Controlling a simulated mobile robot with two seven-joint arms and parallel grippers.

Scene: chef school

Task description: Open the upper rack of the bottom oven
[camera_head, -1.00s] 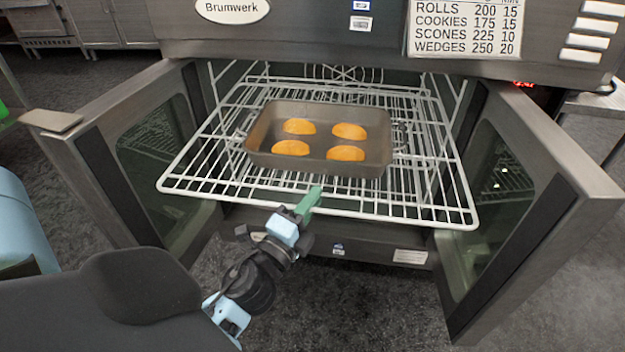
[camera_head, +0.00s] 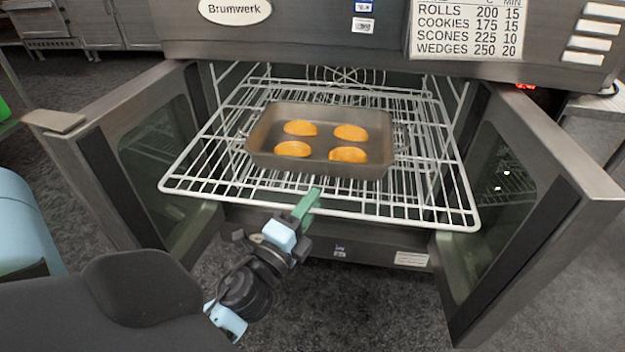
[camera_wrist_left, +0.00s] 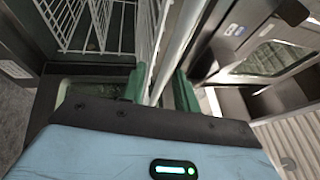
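The oven's white wire upper rack (camera_head: 195,180) is slid far out between two open oven doors, the left door (camera_head: 140,150) and the right door (camera_head: 520,190). A metal pan (camera_head: 320,168) with several orange wedges sits on the rack. My left gripper (camera_head: 306,203) is at the middle of the rack's front rim. In the left wrist view, the green fingers of my left gripper (camera_wrist_left: 160,78) stand apart. White rack bars (camera_wrist_left: 168,55) show between them, with visible gaps; firm contact cannot be made out. My right gripper is not in view.
The oven front with the Brumwerk label (camera_head: 234,10) and a baking chart (camera_head: 466,28) is above the rack. The open doors flank it on both sides. Dark floor (camera_head: 370,300) in front is clear. A light-blue rounded object (camera_head: 22,225) is at the left edge.

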